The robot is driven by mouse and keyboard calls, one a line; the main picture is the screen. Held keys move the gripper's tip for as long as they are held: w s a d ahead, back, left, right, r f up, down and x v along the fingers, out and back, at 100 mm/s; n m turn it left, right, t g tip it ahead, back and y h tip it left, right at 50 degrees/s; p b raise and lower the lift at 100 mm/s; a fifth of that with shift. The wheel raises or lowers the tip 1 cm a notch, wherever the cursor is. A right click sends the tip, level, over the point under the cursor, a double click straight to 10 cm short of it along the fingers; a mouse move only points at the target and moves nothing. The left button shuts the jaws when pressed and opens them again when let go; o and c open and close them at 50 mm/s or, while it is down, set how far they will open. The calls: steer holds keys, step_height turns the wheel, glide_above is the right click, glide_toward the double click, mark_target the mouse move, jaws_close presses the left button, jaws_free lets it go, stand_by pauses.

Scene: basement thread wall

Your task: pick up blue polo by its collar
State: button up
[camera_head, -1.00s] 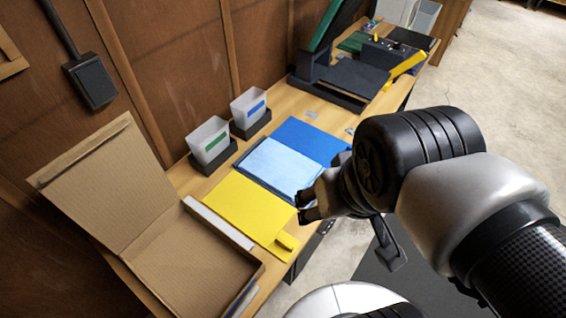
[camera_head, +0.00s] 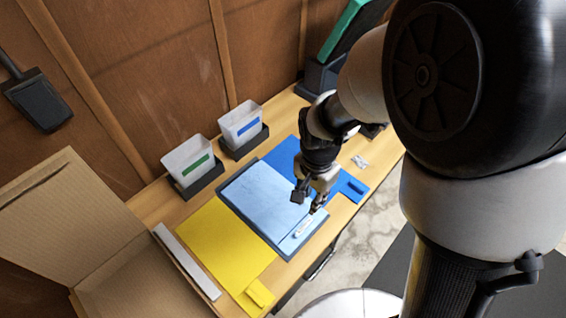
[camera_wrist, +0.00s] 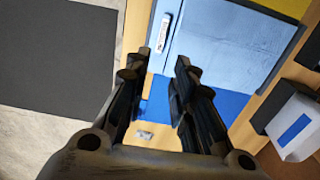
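A flat, folded mid-blue garment (camera_head: 282,156), which looks like the blue polo, lies on the wooden table with a small collar-like tab (camera_head: 352,188) at its front edge. My forearm and gripper cover part of it. Beside it, a light-blue folded sheet or garment (camera_head: 258,196) with a white label (camera_head: 302,228) lies on a dark blue board. My gripper (camera_head: 308,201) is open and empty, fingers pointing down above the light-blue piece's edge near the blue one. In the wrist view, the blue garment (camera_wrist: 222,103) shows between and beyond the open fingers (camera_wrist: 161,58).
A yellow folded garment (camera_head: 215,245) with a tab lies left of the light-blue piece. Two white bins (camera_head: 188,163) (camera_head: 240,124) in black holders stand along the wall side. An open cardboard box (camera_head: 130,280) is at the left. A small grey item (camera_head: 360,161) lies right of the blue garment.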

steer(key=b, duration=0.4)
glide_above(304, 226)
steer(key=f, duration=1)
steer(key=shift+d+f, duration=0.25)
steer(key=shift+f, duration=0.15)
steer(key=f+b, duration=0.2)
steer(key=f, duration=0.3)
steer(key=shift+a, duration=0.2)
steer(key=shift+c, duration=0.3)
jaws_close()
